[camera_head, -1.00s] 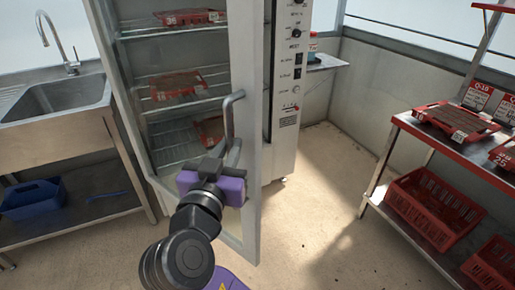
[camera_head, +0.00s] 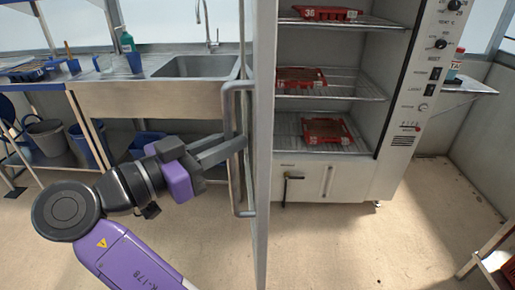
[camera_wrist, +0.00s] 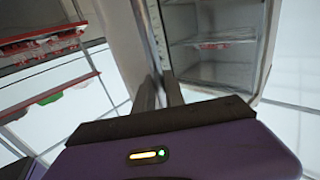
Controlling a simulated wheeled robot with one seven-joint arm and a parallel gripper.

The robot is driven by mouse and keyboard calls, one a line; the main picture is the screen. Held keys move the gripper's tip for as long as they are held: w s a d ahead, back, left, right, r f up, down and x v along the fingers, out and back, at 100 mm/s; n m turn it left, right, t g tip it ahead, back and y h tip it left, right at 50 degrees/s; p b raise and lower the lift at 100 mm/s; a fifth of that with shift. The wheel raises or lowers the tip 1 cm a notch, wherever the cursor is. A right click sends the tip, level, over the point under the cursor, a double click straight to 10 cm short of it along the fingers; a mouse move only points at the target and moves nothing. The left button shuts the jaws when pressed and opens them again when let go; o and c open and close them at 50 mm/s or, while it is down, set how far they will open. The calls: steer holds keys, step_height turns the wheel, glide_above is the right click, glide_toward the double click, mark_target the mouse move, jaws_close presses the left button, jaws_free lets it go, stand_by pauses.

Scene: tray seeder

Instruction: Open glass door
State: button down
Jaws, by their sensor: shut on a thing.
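The glass door (camera_head: 263,130) of the tall white cabinet (camera_head: 350,180) stands swung well open and shows nearly edge-on in the head view. Its grey bar handle (camera_head: 229,108) is upright on the door's left side. My gripper (camera_head: 238,143) reaches in from the left and is shut on the handle at about mid-height. In the wrist view, the two fingers (camera_wrist: 160,92) are close together in front of the door's edge. The exact contact with the handle is hard to see there.
Red trays (camera_head: 302,78) sit on the cabinet's wire shelves. A steel sink (camera_head: 200,66) and a bench with bins (camera_head: 47,137) stand behind my arm on the left. A rack's corner shows at lower right (camera_head: 495,262). Floor right of the cabinet is clear.

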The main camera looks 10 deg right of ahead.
steer(key=shift+m+g+h, duration=0.3)
steer(key=shift+m+g, duration=0.1)
steer(key=shift+g, duration=0.1)
steer(key=shift+w+a+b, duration=0.2)
steer(key=shift+w+a, duration=0.1)
steer(key=shift+a, duration=0.35)
steer(key=shift+w+a+b, duration=0.15)
steer(key=shift+w+a, duration=0.1)
steer(key=shift+a, duration=0.45)
steer(key=shift+w+a+b, duration=0.2)
steer(key=shift+w+a, duration=0.1)
steer(key=shift+a, duration=0.35)
steer(key=c, duration=1.5)
jaws_free()
steer(key=shift+d, duration=0.1)
steer(key=shift+o, duration=0.5)
steer(key=shift+s+a, duration=0.1)
steer(key=shift+a, duration=0.1)
steer(key=v, duration=0.7)
steer(key=shift+a, duration=0.25)
